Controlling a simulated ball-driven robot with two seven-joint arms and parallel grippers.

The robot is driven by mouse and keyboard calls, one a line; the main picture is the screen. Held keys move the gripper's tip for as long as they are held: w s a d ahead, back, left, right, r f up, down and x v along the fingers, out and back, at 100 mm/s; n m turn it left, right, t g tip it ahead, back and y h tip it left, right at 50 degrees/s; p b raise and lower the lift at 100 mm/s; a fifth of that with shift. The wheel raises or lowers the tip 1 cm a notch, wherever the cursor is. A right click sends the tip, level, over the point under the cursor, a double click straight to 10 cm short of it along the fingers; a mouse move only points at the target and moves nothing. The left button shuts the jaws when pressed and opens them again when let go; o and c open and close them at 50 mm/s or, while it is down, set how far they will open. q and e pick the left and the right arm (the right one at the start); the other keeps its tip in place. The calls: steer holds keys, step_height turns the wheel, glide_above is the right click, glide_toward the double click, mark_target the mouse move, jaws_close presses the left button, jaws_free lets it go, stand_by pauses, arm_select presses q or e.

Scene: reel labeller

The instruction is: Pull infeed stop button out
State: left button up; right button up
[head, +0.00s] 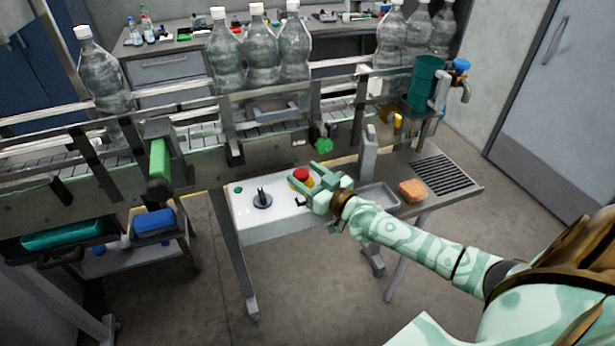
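A red mushroom button (301,174) with a yellow base sits on the white control panel (275,220) in front of the conveyor. My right gripper (300,174) is at this button, with its two green fingers apart, one on the far side and one on the near side. Whether the fingers touch the button I cannot tell. The panel also carries a black selector (262,199) and a small green button (238,189) to the left. My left gripper is not in view.
The conveyor (190,135) with large clear bottles (225,50) runs behind the panel. To the right are a grey tray (378,196), an orange sponge (412,190), a drain grate (445,174) and a tap (462,80). A green knob (323,145) sticks out behind my gripper.

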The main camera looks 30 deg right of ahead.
steer(key=shift+s+f, duration=0.1)
steer(key=shift+s, duration=0.4)
steer(key=s+d+p, duration=0.1)
steer(key=s+d, duration=0.1)
steer(key=s, duration=1.3)
steer(key=shift+d+p, duration=0.25)
steer(key=shift+p, duration=0.1)
